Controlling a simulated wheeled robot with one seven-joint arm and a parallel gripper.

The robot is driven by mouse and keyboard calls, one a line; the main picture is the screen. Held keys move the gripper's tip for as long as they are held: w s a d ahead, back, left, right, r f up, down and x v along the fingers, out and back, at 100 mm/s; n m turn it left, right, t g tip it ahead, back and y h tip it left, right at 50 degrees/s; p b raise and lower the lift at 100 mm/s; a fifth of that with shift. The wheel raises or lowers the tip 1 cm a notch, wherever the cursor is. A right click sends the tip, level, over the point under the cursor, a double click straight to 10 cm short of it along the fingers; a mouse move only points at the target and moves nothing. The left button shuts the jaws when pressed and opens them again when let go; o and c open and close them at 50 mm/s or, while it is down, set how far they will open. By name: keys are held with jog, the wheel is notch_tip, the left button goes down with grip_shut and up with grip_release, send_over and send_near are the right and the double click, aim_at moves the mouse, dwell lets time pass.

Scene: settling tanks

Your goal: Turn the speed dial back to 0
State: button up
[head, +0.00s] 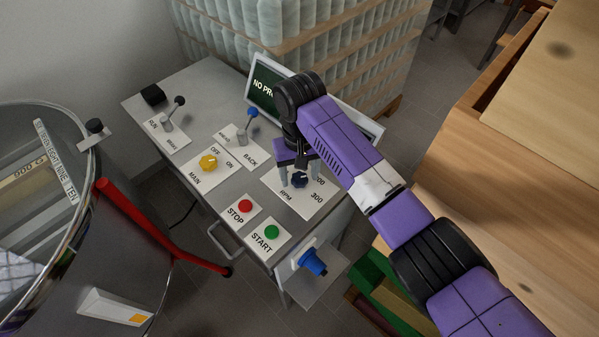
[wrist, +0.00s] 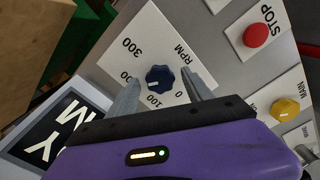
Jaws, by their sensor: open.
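The speed dial is a dark blue lobed knob (head: 299,180) on a white RPM plate (head: 309,204) at the right of the sloping console. In the wrist view, the dial (wrist: 159,78) lies between my gripper's two fingers. Its white mark points to the lower left, seemingly between the 100 and the partly hidden 200, away from the 0. My gripper (head: 298,170) is open over the dial, one finger on either side. In the wrist view, the gripper (wrist: 161,80) shows a gap between each finger and the knob. Whether the fingertips reach down to the knob's height is unclear.
The console also carries a red STOP button (head: 245,206), a green START button (head: 271,232), a yellow MAIN switch (head: 208,162) and a blue-knobbed lever (head: 251,113). A screen (head: 265,84) stands behind my arm. A blue plug-like part (head: 312,262) juts from the console's front.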

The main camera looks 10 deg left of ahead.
grip_shut()
jog(key=n+p, duration=0.2)
jog(key=n, duration=0.3)
jog(key=shift+r+n, duration=0.1)
jog(key=shift+n, duration=0.3)
jog(key=n, duration=0.6)
jog(key=shift+w+p, duration=0.1)
jog(key=shift+p, duration=0.3)
jog(key=n, duration=0.6)
jog(key=shift+n, duration=0.3)
jog(key=n, duration=0.5)
jog(key=shift+a+n, duration=0.1)
jog(key=shift+n, duration=0.2)
